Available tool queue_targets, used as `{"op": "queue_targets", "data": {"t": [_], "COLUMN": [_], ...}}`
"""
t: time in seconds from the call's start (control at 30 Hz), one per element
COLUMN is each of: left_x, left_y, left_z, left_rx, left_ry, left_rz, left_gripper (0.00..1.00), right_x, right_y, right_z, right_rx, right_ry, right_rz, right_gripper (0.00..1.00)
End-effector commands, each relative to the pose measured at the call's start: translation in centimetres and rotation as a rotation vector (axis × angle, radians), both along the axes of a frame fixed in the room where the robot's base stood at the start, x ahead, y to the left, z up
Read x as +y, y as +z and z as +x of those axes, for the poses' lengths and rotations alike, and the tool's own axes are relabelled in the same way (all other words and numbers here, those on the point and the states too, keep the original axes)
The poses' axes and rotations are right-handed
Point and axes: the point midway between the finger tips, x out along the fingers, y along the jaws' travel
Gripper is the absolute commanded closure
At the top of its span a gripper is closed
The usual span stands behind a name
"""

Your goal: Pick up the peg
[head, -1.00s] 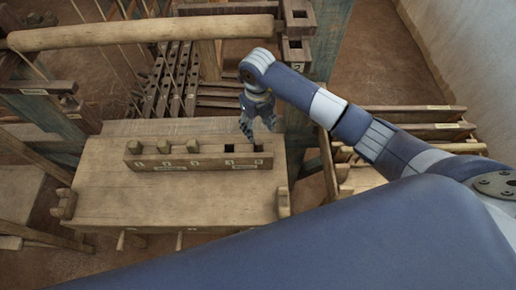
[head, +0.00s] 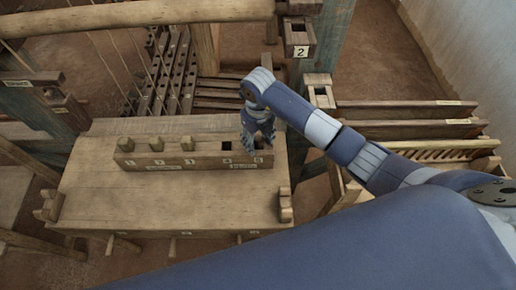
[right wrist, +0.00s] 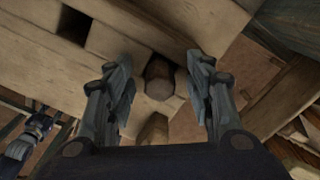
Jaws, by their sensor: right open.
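A long wooden block (head: 200,160) with numbered slots lies on the wooden bench. Three blunt pegs (head: 187,143) stand in its left slots. An empty square slot (head: 226,147) shows to their right. My right gripper (head: 258,143) is open over the block's right end and hides part of it. In the right wrist view, a blunt wooden peg end (right wrist: 160,78) shows between the spread fingers, with a gap on each side. I cannot tell how deep it sits. A blue-grey part of mine (right wrist: 35,128), perhaps the left gripper, shows small at lower left.
The bench (head: 160,205) has free room in front of the block. A thick wooden beam (head: 140,15) crosses above at the back. A post marked 2 (head: 299,40) and slatted wooden racks (head: 410,125) stand to the right. Thin cords hang at back left.

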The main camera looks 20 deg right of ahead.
Motion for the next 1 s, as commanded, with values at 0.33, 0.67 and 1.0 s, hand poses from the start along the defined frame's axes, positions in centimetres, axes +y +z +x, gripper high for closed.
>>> {"op": "queue_targets", "data": {"t": [0.33,0.67,1.0], "left_x": [0.0,0.1,0.1], "left_y": [0.1,0.1,1.4], "left_z": [0.0,0.0,0.0], "left_rx": [-0.001,0.0,0.001], "left_ry": [0.0,0.0,0.0], "left_rz": [0.0,0.001,0.001], "left_gripper": [0.6,0.6,0.6], "right_x": [0.0,0.0,-1.0], "right_y": [0.1,0.1,2.2], "right_z": [0.0,0.0,0.7], "right_rx": [-0.001,-0.001,-0.003], "right_ry": [0.0,0.0,-0.002], "right_rz": [0.0,0.0,-0.001], "right_gripper": [0.92,0.99,0.99]}}
